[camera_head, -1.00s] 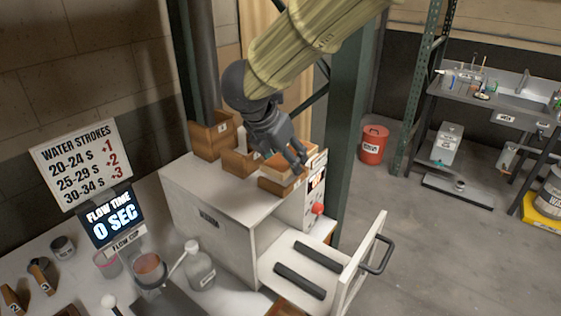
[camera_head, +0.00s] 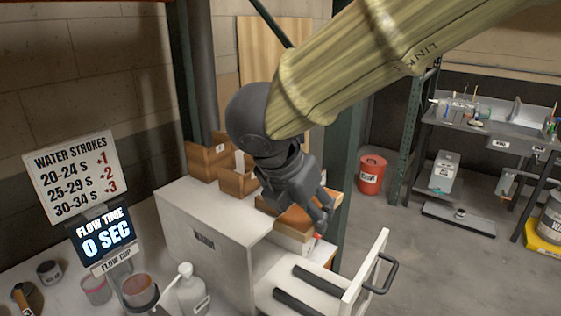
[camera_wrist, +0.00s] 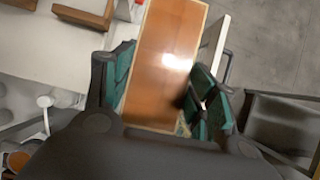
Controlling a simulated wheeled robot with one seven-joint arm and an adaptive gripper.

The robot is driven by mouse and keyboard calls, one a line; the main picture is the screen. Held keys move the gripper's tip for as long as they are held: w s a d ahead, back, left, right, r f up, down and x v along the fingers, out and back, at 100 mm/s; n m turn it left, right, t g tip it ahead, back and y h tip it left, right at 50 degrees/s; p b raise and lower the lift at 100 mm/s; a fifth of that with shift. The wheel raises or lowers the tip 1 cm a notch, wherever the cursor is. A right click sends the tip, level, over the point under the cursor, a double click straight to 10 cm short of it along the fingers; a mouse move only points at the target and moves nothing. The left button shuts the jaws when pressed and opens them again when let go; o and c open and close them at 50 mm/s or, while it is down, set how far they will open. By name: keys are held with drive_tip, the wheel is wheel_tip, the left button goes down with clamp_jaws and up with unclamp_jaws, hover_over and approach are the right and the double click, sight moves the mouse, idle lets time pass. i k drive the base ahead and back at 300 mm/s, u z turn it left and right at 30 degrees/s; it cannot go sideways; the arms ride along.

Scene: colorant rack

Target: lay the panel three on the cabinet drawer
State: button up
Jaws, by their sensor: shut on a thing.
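My gripper (camera_head: 322,218) is shut on a flat orange-brown panel (camera_wrist: 165,60) with a pale border; the wrist view shows it between the green-padded fingers (camera_wrist: 120,75). No number is readable on it. In the head view the gripper hangs near the right end of the white cabinet (camera_head: 215,228), above and behind the open cabinet drawer (camera_head: 366,275). The fingers and arm make it hard to separate the held panel from the brown pieces behind them. The drawer holds two dark strips (camera_head: 322,279) and is otherwise bare where visible.
Wooden boxes (camera_head: 207,160) stand along the back of the cabinet top. The drawer's dark handle (camera_head: 388,272) sticks out to the right. A green post (camera_head: 350,160) rises behind the gripper. A white pump bottle (camera_head: 190,292) stands left of the cabinet.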

sight(310, 289)
drive_tip(key=z, duration=0.05)
drive_tip(key=k, duration=1.4)
